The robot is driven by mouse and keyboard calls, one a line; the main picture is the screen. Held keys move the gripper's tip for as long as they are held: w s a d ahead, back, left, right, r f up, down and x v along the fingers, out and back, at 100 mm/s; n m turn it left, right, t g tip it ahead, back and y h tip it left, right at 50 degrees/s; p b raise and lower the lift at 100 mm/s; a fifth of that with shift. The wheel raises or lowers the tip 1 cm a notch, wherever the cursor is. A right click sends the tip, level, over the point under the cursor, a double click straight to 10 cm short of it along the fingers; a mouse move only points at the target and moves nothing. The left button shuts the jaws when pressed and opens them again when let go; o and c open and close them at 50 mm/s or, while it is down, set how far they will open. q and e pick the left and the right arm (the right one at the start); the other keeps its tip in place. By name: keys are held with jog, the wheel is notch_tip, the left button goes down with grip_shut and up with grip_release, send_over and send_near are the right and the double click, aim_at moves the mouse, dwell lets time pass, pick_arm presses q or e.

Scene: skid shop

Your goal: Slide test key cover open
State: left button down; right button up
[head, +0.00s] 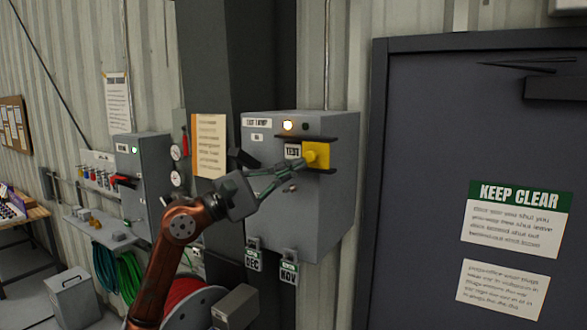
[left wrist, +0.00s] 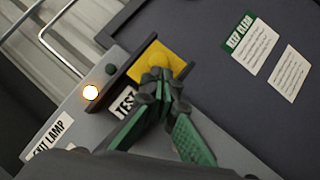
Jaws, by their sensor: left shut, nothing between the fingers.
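The test key cover (head: 322,154) is a yellow plate with a round knob, held between dark upper and lower rails on the front of a grey box (head: 270,142). It also shows in the left wrist view (left wrist: 180,58). A TEST label (head: 292,151) sits just left of it. My left gripper (head: 303,160) is shut and empty, with its fingertips at the knob's left side. In the left wrist view the green-padded fingers (left wrist: 168,88) overlap the knob's lower edge; I cannot tell whether they touch it. The fingers hide part of the box front below the label.
A lit lamp (head: 288,126) is above the label. Tags (head: 288,272) hang under the box. A dark door (head: 430,180) with a KEEP CLEAR sign (head: 517,219) is on the right. A second grey cabinet (head: 143,180) and a hose reel (head: 190,305) are on the left.

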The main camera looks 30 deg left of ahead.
pick_arm(q)
jog(key=w+a+f+b+v, duration=0.1)
jog(key=b+v, duration=0.5)
jog(key=v, duration=0.6)
jog(key=shift+a+f, duration=0.2)
jog(key=shift+a, duration=0.5)
jog(key=shift+w, duration=0.2)
